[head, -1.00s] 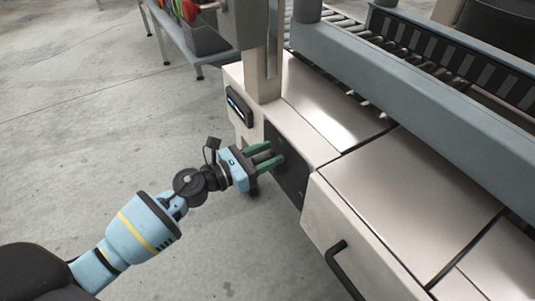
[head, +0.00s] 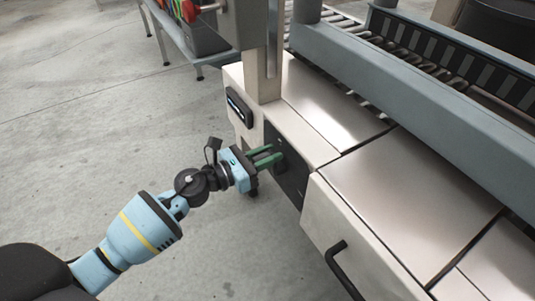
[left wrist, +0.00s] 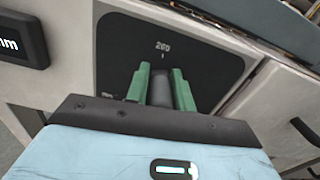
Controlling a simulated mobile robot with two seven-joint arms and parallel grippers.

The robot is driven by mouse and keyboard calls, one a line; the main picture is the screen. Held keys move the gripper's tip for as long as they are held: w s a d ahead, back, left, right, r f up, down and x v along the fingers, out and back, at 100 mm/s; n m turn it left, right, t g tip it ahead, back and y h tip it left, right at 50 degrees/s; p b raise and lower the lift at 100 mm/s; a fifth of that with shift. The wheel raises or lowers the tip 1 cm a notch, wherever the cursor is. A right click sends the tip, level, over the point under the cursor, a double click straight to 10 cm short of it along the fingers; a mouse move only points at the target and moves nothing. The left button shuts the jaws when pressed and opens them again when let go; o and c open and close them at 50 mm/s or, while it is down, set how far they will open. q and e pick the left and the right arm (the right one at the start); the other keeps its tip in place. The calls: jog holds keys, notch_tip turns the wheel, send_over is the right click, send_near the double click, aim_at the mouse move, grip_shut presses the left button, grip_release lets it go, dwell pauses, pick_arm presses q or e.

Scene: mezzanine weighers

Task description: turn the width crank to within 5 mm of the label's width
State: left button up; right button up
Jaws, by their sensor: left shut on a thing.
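My left gripper (head: 274,155) reaches in from the left to a black panel (head: 289,178) on the front of the metal machine. In the left wrist view, its two green fingers (left wrist: 161,92) are shut on the dark round grip of the width crank (left wrist: 160,88), one finger on each side. Above the grip, the black panel (left wrist: 215,65) carries a white number, perhaps 200, with a small tick under it. The crank's other parts are hidden by the fingers and the gripper body. I cannot make out the label. My right gripper is not in view.
A small dark display (head: 239,108) sits left of the panel; in the left wrist view the display (left wrist: 20,40) shows "mm", its number cut off. A drawer with a black handle (head: 345,270) is to the right. The floor on the left is clear.

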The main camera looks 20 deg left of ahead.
pick_arm(q)
jog(key=shift+w+a+f+n, duration=0.1)
jog(key=shift+w+a+n, duration=0.05)
jog(key=shift+a+n, duration=0.2)
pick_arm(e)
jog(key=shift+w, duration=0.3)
pick_arm(q)
jog(key=n, duration=0.3)
jog(key=shift+w+a+f, duration=0.3)
jog(key=shift+w+a, duration=0.05)
jog(key=shift+a, duration=0.05)
notch_tip(320, 180, down, 6)
jog(key=w+a+n+p, duration=0.1)
jog(key=n, duration=1.2)
jog(key=shift+a, duration=0.2)
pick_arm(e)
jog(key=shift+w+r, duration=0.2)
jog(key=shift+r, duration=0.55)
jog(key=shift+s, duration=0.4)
pick_arm(q)
jog(key=shift+s, duration=0.1)
jog(key=o, duration=0.9)
jog(key=shift+c, duration=0.2)
jog(key=shift+o, duration=0.4)
jog(key=shift+r, duration=0.15)
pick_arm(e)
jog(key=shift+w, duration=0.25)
